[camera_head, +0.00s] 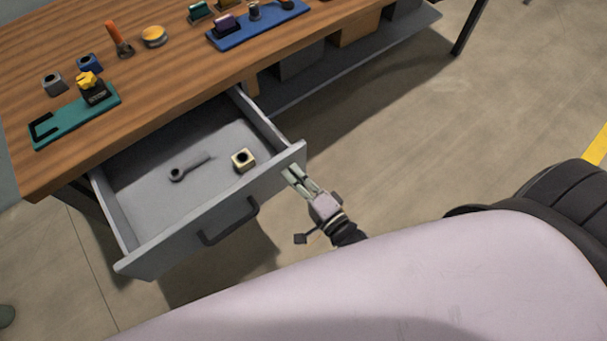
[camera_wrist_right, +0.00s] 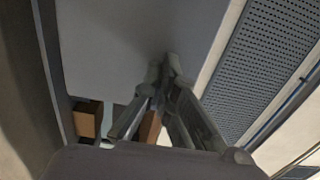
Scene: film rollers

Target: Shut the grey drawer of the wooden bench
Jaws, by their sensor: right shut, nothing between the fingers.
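The grey drawer (camera_head: 190,222) of the wooden bench (camera_head: 165,85) is pulled well out in the head view. A black handle (camera_head: 230,222) is on its front panel. Inside lie a grey wrench-like tool (camera_head: 190,167) and a cream block with a hole (camera_head: 243,160). My right gripper (camera_head: 292,172) is shut and empty at the right end of the drawer front. Its fingertips look very near or against the panel; I cannot tell if they touch. The right wrist view shows the shut fingers (camera_wrist_right: 170,66) before a plain grey surface. My left gripper is not in view.
On the bench top are a green tray (camera_head: 75,119), a blue tray (camera_head: 258,24), an orange-handled tool (camera_head: 117,38) and small parts. A lower shelf (camera_head: 345,70) holds boxes under the bench. The floor (camera_head: 420,130) right of the drawer is clear.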

